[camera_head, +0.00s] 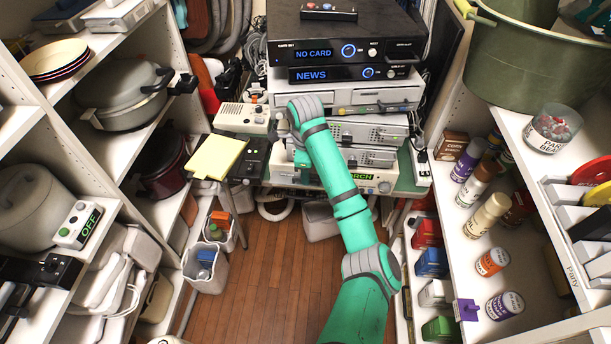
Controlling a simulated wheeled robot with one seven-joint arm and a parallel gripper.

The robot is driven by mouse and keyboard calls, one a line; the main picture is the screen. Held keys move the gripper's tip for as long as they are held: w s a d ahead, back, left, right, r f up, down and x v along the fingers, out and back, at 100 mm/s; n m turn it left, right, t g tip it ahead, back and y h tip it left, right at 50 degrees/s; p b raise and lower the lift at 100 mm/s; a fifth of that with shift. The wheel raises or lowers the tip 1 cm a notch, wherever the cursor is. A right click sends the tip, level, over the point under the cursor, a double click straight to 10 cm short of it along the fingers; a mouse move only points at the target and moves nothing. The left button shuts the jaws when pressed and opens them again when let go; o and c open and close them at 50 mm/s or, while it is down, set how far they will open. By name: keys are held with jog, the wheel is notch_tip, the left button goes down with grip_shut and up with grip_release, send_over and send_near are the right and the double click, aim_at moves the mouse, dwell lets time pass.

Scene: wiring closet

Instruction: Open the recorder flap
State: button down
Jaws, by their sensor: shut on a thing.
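A stack of light-coloured recorder-like units stands at the back centre, under two black units. One pale unit (376,97) has two flap-like panels on its front. Another pale unit (378,132) sits below it, and a lower one (374,182) has a green "RCH" display. My teal arm crosses in front of the stack and bends down at the wrist. My gripper (288,153) is at the left part of the stack front, below the wrist. It is shut on what appears to be a recorder flap; the fingertips and contact are largely hidden, and I cannot tell how far the flap is open.
Black units reading "NO CARD" (408,50) and "NEWS" (392,73) top the stack. A beige box (241,119) and a yellow pad (219,156) are left of my gripper. Shelves flank both sides. The wooden floor (255,265) is clear in the middle.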

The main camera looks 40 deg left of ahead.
jog(key=shift+a, duration=0.15)
jog(key=c, duration=1.9)
grip_release()
jog(key=shift+r, duration=0.1)
jog(key=shift+r, duration=0.25)
jog(key=shift+s+r, duration=0.15)
jog(key=shift+r, duration=2.4)
jog(key=shift+s+r, duration=0.1)
jog(key=shift+r, duration=2.4)
